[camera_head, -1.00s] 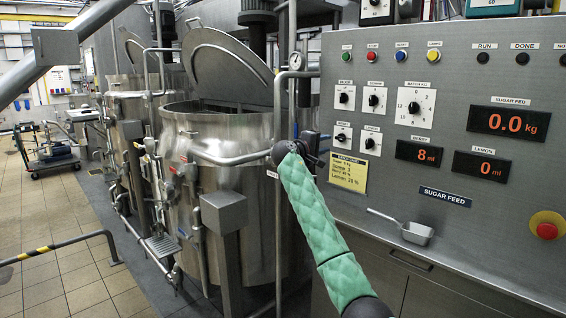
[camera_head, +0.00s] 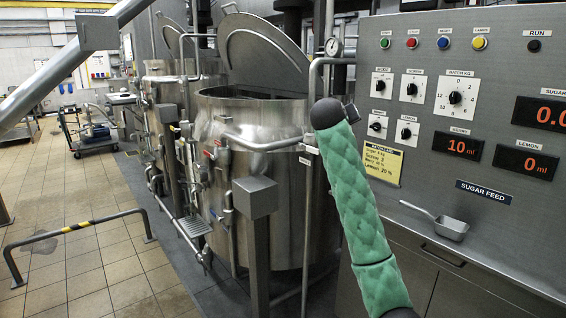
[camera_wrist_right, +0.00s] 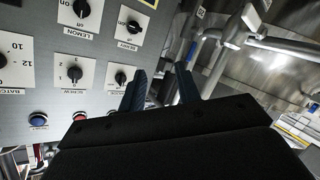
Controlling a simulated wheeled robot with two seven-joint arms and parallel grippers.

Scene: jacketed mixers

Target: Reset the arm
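My right arm (camera_head: 360,215) in its green quilted sleeve rises from the bottom of the head view in front of the control panel (camera_head: 470,90). Its dark end is near the panel's left edge, and the gripper itself is mostly hidden there. In the right wrist view my right gripper (camera_wrist_right: 160,88) shows two dark fingers standing apart with nothing between them. The panel and its knobs, such as the screw knob (camera_wrist_right: 74,74) and the berry knob (camera_wrist_right: 133,27), lie at the left of that view. No contact with a knob is visible. My left gripper is not in view.
A steel mixer tank (camera_head: 265,125) with a raised lid stands left of the panel, with pipes in front. A scoop (camera_head: 448,226) sits at the panel's lower part. The berry display (camera_head: 463,146) reads 10 ml. A low barrier (camera_head: 75,230) crosses the tiled floor at left.

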